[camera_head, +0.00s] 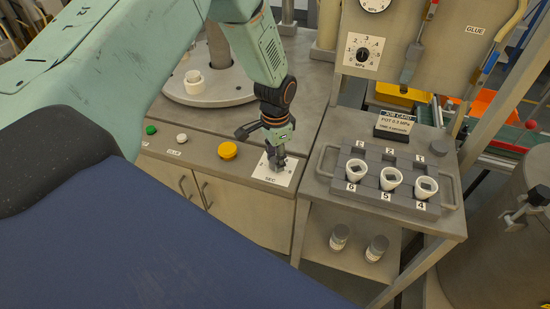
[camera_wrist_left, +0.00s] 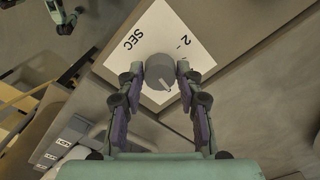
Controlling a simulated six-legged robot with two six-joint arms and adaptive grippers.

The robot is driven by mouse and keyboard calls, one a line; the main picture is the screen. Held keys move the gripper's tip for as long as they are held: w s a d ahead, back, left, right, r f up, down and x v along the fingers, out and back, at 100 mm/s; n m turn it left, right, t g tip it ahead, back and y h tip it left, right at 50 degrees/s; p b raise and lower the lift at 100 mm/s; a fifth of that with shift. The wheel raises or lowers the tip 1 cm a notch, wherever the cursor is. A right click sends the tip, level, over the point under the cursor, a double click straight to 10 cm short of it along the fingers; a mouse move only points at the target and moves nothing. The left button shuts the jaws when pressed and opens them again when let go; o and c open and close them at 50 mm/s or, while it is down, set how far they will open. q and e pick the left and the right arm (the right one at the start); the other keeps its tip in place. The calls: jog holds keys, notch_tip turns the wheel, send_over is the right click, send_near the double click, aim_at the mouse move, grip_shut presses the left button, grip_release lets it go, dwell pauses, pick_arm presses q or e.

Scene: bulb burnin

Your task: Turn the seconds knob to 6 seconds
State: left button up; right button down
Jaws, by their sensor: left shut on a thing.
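The seconds knob (camera_wrist_left: 159,66) is a grey round knob on a white plate (camera_head: 265,176) marked SEC, on the grey bench front. In the left wrist view a "2" with a tick shows on the plate; a light pointer line on the knob points to the lower right. In the head view the gripper hides most of the knob.
A yellow button (camera_head: 228,151) sits left of the plate, with white (camera_head: 182,138) and green (camera_head: 151,130) buttons further left. A side table on the right carries a grey rack (camera_head: 372,190) with white cups and a job card (camera_head: 395,124). An MPa dial (camera_head: 362,54) is above.

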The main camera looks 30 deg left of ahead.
pick_arm(q)
jog(key=shift+m, duration=1.8)
jog(key=shift+b, duration=0.3)
jog(key=o, duration=1.1)
jog(key=shift+w, duration=0.15)
jog(key=shift+o, duration=0.2)
